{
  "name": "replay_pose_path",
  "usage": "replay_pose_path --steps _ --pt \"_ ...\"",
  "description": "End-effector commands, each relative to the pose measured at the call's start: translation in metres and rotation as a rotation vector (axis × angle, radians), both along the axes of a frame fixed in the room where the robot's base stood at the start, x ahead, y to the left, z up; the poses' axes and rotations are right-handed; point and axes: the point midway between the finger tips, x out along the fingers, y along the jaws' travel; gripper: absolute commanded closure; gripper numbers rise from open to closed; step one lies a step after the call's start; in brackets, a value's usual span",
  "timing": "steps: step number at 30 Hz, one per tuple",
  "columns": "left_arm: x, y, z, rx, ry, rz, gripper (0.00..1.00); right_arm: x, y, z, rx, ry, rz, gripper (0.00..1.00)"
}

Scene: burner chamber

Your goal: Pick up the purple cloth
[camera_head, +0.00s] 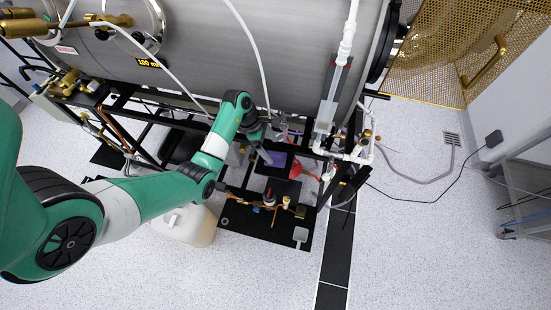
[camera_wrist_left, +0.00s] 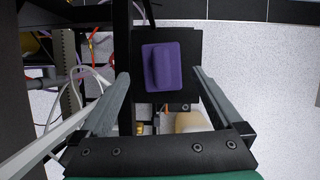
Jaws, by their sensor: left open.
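The purple cloth (camera_wrist_left: 168,68) is a folded pad lying on a black plate (camera_wrist_left: 190,95) in the left wrist view. It appears in the head view as a small purple patch (camera_head: 276,159) under the chamber, partly hidden by my left gripper. My left gripper (camera_head: 262,152) reaches down over it. In the left wrist view the open left gripper (camera_wrist_left: 162,82) has its two grey fingers wide apart, one on each side of the cloth, with nothing held. The gap in height to the cloth is hard to judge. My right gripper is not in view.
The steel chamber (camera_head: 215,45) hangs over the black frame (camera_head: 150,160). White pipes (camera_head: 345,50), copper tubes and hoses crowd the work spot. A pale jug (camera_head: 186,224) stands on the floor to the left. Open speckled floor (camera_head: 430,240) lies at the right.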

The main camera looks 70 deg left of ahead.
Motion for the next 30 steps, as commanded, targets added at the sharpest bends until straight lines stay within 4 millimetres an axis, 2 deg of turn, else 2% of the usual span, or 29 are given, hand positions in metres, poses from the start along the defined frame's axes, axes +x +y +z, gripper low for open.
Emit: replay_pose_path --steps 4,9,12,20,30 --pt "0.001 -0.002 -0.007 -0.001 0.002 -0.001 0.0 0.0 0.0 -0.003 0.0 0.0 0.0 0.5" --pt "0.008 -0.009 -0.037 -0.002 0.002 -0.002 0.0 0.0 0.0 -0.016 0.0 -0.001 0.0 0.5" --pt "0.013 -0.012 -0.047 0.0 0.001 0.0 0.0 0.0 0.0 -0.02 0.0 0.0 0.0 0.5" --pt "0.014 -0.012 -0.048 0.001 0.0 0.0 0.0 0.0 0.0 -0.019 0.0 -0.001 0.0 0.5" --pt "0.014 -0.012 -0.048 0.001 0.0 0.0 0.61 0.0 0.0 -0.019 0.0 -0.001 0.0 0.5"
